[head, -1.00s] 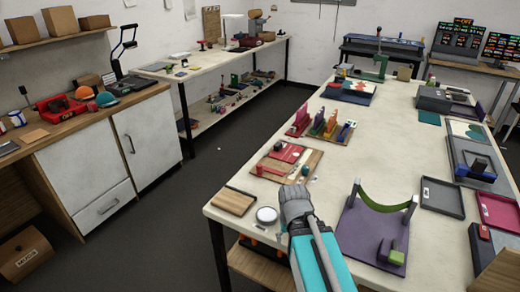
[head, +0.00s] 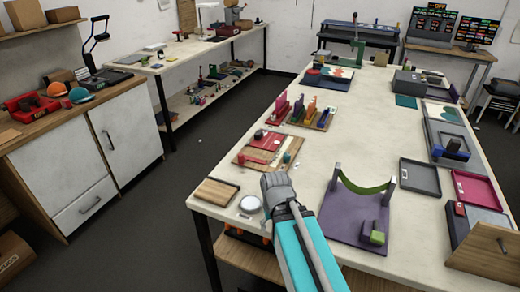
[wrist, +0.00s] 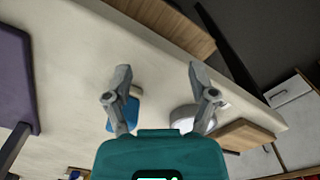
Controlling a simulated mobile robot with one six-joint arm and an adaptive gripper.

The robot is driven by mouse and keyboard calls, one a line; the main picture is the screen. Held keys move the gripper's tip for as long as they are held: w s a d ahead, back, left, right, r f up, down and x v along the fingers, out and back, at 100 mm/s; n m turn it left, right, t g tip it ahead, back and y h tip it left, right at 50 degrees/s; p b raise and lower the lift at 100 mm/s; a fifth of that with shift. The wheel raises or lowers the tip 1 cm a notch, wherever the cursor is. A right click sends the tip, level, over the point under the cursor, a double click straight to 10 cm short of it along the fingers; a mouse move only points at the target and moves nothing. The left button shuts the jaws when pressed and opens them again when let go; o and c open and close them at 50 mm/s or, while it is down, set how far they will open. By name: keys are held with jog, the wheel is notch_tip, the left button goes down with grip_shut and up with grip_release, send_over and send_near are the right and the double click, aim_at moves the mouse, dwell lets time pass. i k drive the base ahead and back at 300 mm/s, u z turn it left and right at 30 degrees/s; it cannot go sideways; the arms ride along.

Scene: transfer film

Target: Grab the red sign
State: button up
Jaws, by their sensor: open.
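I cannot make out for sure which thing is the red sign. A red flat piece (head: 266,141) lies on a wooden board on the long white table, beyond my gripper in the head view. My gripper (wrist: 159,72) is open in the wrist view, with its two fingers apart and nothing held between the tips. In the head view it is over the table's near left part, with its fingertips hidden. A blue thing (wrist: 128,113) shows behind the left finger in the wrist view. A white round dish (wrist: 183,115) lies by the right finger.
A purple board (head: 345,228) with a green strap stands right of my arm. A wooden block (head: 217,192) and the white dish (head: 249,205) lie near the table's left corner. Upright colored tools (head: 308,112) stand farther back. Grey (head: 420,176) and pink trays (head: 479,188) lie to the right.

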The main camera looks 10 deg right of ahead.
aim_at(264, 141)
jog(key=k, duration=0.5)
jog(key=u, duration=1.25)
jog(key=i, duration=1.8)
jog(key=z, duration=0.05)
